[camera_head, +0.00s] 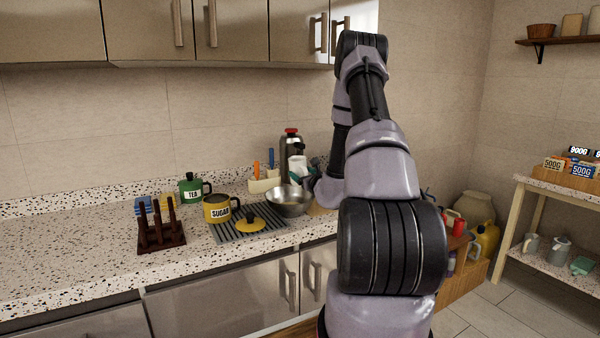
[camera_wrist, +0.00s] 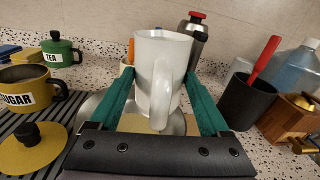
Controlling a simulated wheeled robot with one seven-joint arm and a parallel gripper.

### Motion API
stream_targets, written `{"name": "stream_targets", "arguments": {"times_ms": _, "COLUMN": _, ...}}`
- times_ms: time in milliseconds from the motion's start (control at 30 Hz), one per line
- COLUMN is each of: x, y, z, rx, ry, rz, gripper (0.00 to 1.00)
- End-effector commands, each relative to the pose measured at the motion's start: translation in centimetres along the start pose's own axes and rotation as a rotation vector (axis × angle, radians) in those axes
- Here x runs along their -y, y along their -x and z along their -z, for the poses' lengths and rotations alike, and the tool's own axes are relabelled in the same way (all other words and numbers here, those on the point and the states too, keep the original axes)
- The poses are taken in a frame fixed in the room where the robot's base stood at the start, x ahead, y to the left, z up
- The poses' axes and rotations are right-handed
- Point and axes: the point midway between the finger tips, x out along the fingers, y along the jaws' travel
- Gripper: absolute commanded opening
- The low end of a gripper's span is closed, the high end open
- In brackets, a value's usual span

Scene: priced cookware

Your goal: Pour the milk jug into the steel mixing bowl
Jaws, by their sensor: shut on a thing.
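The white milk jug (camera_wrist: 165,50) is held between the teal fingers of my gripper (camera_wrist: 160,78), with its handle facing the wrist camera. In the head view the jug (camera_head: 297,167) is just above the back of the steel mixing bowl (camera_head: 289,205) and looks roughly upright. The bowl stands on the counter by the right end of the striped mat. In the wrist view the bowl (camera_wrist: 92,106) is partly hidden behind the jug and fingers. The inside of the jug is not visible, and no milk stream shows.
A yellow SUGAR pot (camera_head: 217,209) and its lid (camera_head: 250,224) are left of the bowl on the striped mat (camera_head: 225,233). A green TEA pot (camera_head: 193,188) and dark rack (camera_head: 160,235) stand farther left. A red-topped flask (camera_wrist: 195,35) is behind; a black cup (camera_wrist: 248,100) is right.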

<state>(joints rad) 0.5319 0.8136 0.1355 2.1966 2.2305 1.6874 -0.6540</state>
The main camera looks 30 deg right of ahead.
Motion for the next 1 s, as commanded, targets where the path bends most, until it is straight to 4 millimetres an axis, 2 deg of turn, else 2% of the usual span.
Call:
{"name": "stream_targets", "arguments": {"times_ms": 233, "x": 0.8, "y": -0.1, "z": 1.9, "rx": 0.001, "ry": 0.324, "rz": 0.0, "gripper": 0.0}}
{"name": "stream_targets", "arguments": {"times_ms": 500, "x": 1.4, "y": -0.1, "z": 2.1, "rx": 0.002, "ry": 0.737, "rz": 0.0, "gripper": 0.0}}
{"name": "stream_targets", "arguments": {"times_ms": 1000, "x": -0.1, "y": -0.1, "z": 4.8, "rx": 0.003, "ry": 1.471, "rz": -0.003, "gripper": 0.0}}
